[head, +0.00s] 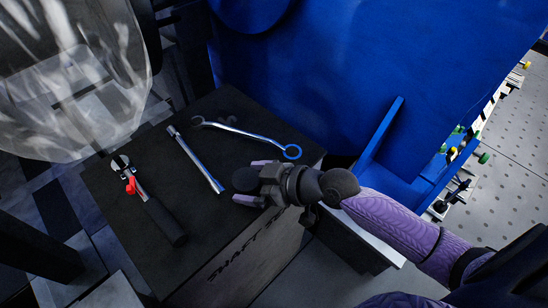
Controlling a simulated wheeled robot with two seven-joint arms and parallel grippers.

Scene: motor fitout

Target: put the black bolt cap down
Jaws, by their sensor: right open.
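The black bolt cap (245,179) is a dark round piece at the front right part of the dark box top (160,160). My right gripper (249,184) reaches in from the right, its pale purple fingers open on either side of the cap. The cap appears to rest on the box top, though its underside is hidden. I cannot tell whether a finger still touches it. My left gripper is not in view.
A ring spanner (245,132) with a blue end, a metal bar (196,160) and a black-handled tool with a red part (131,185) lie on the box. A large blue housing (330,70) stands behind. A clear plastic cover (75,80) hangs at the upper left.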

